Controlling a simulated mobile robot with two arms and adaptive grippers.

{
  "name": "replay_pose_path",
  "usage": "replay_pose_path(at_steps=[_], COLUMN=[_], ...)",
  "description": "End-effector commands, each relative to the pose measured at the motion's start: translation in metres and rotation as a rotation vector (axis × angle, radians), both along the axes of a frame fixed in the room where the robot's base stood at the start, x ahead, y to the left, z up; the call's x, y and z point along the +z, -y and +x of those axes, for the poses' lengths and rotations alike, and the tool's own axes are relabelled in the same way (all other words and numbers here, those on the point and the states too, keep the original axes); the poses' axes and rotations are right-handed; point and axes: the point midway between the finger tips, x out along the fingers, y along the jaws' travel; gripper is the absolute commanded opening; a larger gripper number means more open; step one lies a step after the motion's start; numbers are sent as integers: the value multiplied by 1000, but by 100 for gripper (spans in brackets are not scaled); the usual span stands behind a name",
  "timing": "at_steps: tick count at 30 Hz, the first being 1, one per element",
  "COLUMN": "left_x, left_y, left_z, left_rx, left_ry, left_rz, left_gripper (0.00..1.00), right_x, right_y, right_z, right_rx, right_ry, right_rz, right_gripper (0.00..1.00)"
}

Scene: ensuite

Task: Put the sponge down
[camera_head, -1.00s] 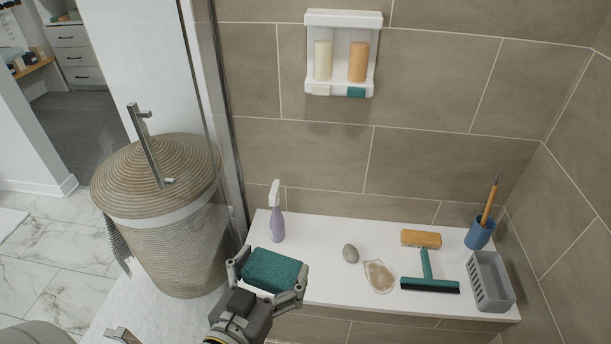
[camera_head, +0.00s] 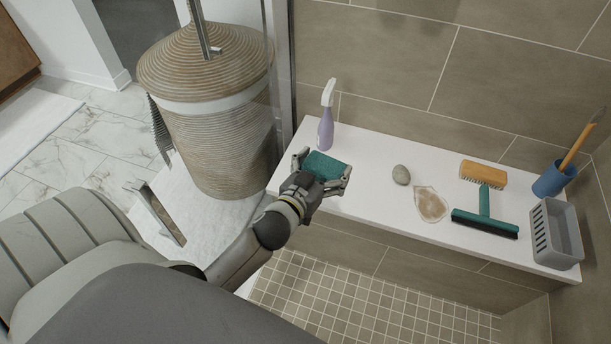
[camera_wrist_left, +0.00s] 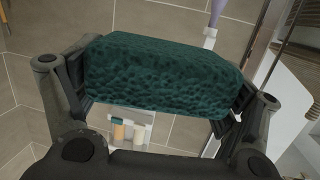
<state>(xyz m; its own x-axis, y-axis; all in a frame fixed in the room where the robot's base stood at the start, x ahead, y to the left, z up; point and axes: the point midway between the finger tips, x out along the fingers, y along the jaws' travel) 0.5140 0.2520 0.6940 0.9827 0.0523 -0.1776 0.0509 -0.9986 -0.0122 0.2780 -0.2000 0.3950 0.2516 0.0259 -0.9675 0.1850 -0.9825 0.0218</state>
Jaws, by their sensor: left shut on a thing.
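A dark green sponge (camera_head: 326,165) is held between the fingers of my left gripper (camera_head: 322,180), at the left end of the white bench (camera_head: 385,210). In the left wrist view the sponge (camera_wrist_left: 160,75) spans between both fingers, which press on its two ends. I cannot tell whether the sponge touches the bench top or hangs just above it. My right gripper is not in view.
A purple spray bottle (camera_head: 326,118) stands just behind the sponge. To the right are a stone (camera_head: 401,175), a stained patch (camera_head: 431,204), a brush (camera_head: 483,175), a squeegee (camera_head: 485,216), a blue cup (camera_head: 552,180) and a grey basket (camera_head: 556,234). A woven hamper (camera_head: 215,120) stands left.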

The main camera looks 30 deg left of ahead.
Motion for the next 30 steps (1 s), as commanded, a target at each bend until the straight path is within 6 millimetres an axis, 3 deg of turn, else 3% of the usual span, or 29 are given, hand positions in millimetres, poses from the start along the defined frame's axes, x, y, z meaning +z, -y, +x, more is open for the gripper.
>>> replay_pose_path(at_steps=[1,3,13,21,30], left_x=[-19,-34,-87,-104,-104], left_y=[-9,-20,-83,-120,-127], left_z=[11,23,80,106,111], left_rx=[10,26,117,174,185], left_ry=[3,3,16,28,31], left_rz=[6,8,4,-5,-9], left_gripper=[72,72,72,72,72], right_x=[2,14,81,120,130], right_y=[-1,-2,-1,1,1], right_z=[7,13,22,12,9], right_rx=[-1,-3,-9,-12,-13], right_ry=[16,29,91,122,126], right_rz=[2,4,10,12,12], right_gripper=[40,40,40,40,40])
